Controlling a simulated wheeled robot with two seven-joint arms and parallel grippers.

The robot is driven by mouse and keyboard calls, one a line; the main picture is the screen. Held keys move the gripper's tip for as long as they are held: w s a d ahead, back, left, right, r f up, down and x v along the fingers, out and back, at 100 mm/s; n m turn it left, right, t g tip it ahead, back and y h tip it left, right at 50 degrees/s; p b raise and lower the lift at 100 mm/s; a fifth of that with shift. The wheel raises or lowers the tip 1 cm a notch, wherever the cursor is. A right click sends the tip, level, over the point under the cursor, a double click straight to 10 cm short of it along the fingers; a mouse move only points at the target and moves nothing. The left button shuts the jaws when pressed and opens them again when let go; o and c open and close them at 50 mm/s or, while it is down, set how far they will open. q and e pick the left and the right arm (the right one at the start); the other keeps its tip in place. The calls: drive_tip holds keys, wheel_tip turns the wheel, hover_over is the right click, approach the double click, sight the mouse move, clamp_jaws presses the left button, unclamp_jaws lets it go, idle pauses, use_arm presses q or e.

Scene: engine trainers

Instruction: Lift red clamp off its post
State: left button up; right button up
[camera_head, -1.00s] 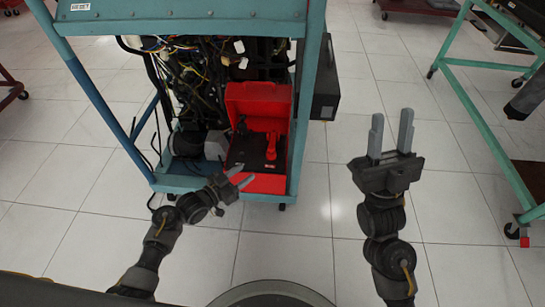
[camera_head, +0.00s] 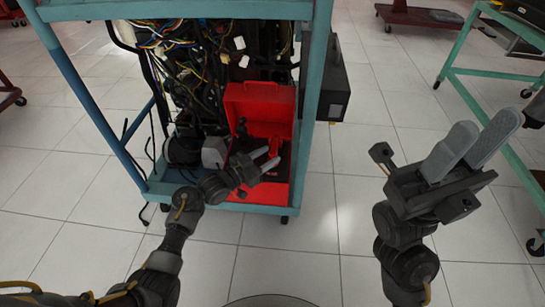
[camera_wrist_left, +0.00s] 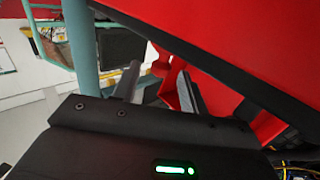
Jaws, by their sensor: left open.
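The red clamp (camera_head: 276,155) stands in an open red box (camera_head: 260,103) on the trolley's lower shelf. My left gripper (camera_head: 268,159) is open in front of the box, its fingers pointing at the clamp and partly covering it. In the left wrist view, a red part that looks like the clamp (camera_wrist_left: 172,90) shows between and beyond the open fingers (camera_wrist_left: 157,82). I cannot make out the post or any contact. My right gripper (camera_head: 482,138) is held up at the right, empty, with its fingers apart.
The blue trolley frame (camera_head: 318,90) surrounds the box, with wires (camera_head: 185,50) hanging above. A black box (camera_head: 335,93) is on its right side. A green trolley (camera_head: 478,68) stands at the far right. The tiled floor between is clear.

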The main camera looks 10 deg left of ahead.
sight(274, 148)
use_arm(q)
drive_tip(key=shift+b+x, duration=0.35)
drive_tip(key=shift+x, duration=1.05)
drive_tip(key=shift+c, duration=0.3)
clamp_jaws()
